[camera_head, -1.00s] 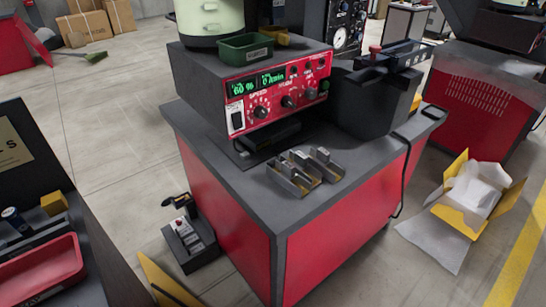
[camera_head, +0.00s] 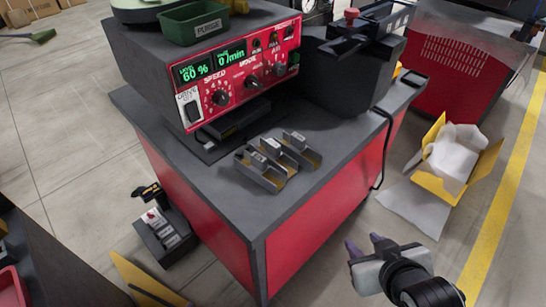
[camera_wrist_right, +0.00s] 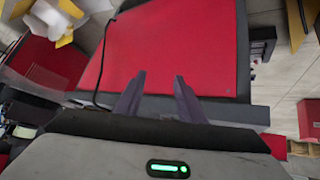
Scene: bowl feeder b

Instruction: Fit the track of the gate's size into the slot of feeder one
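Several grey metal tracks (camera_head: 262,172) lie side by side on the dark top of the red cabinet (camera_head: 215,205), in front of the control box, each with a small label block; the labels are too small to read. The control box (camera_head: 222,78) has a red panel with green displays. A dark opening (camera_head: 238,121) shows under its panel; I cannot tell whether it is the slot. My right gripper (camera_head: 364,243) is open and empty, low in front of the cabinet's right side. Its fingers (camera_wrist_right: 157,92) point at the red cabinet side in the right wrist view. My left gripper is not in view.
A dark hopper block (camera_head: 350,75) stands at the right of the cabinet top. A black cable (camera_head: 386,140) hangs down the side. An open yellow box (camera_head: 455,165) lies on the floor at right. A dark tray of blocks (camera_head: 165,235) stands on the floor at left.

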